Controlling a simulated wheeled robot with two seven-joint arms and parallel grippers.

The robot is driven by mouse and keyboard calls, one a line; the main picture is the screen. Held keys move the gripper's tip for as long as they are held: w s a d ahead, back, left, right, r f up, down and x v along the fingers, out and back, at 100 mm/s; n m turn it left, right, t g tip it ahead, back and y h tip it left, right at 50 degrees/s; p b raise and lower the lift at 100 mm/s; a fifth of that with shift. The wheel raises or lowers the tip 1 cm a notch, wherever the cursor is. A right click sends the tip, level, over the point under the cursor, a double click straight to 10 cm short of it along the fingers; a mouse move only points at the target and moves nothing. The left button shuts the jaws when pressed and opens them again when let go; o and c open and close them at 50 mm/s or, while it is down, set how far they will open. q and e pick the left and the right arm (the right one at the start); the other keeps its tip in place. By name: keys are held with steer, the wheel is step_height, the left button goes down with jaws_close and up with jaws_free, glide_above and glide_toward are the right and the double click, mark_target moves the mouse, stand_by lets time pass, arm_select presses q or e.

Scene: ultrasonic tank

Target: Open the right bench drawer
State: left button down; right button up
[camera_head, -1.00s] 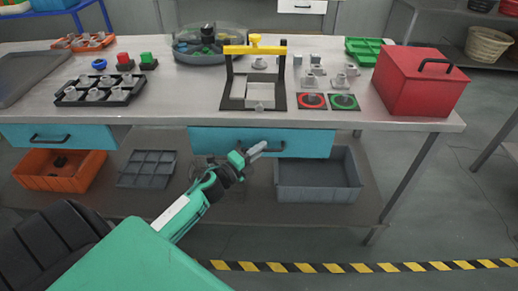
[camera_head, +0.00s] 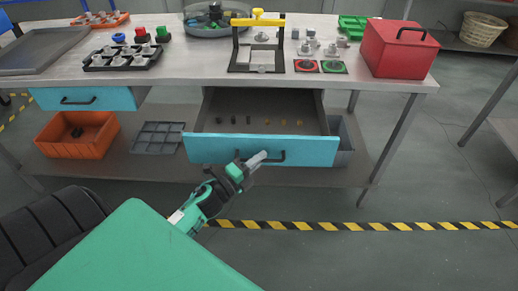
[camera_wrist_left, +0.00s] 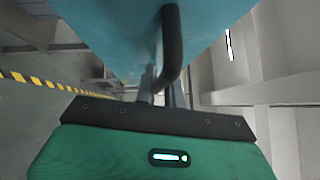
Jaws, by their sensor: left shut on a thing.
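The right bench drawer (camera_head: 310,151) is pulled well out from under the bench, and its blue front faces me. Small dark and yellowish items lie on its floor. My left gripper (camera_head: 256,160) is at the dark handle (camera_head: 275,157) on the drawer front, shut on it near its left end. In the left wrist view the handle (camera_wrist_left: 172,45) runs down from the blue front (camera_wrist_left: 110,30) to between the fingers (camera_wrist_left: 160,92). My right gripper is not in view.
The left drawer (camera_head: 85,98) is shut. An orange crate (camera_head: 75,150), a grey divided tray (camera_head: 157,138) and a partly hidden grey bin (camera_head: 344,140) sit on the lower shelf. A red box (camera_head: 399,50) stands at the bench's right end. Striped tape (camera_head: 390,226) crosses the floor.

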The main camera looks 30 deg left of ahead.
arm_select(q)
steer(key=s+d, duration=0.2)
steer(key=s, duration=0.1)
steer(key=s+d, duration=0.1)
steer(key=s, duration=0.1)
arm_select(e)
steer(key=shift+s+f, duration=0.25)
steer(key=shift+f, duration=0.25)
arm_select(q)
steer(key=c, duration=1.5)
jaws_free()
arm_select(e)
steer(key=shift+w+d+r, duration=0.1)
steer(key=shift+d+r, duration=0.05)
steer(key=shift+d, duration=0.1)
arm_select(q)
steer(key=shift+s, duration=0.1)
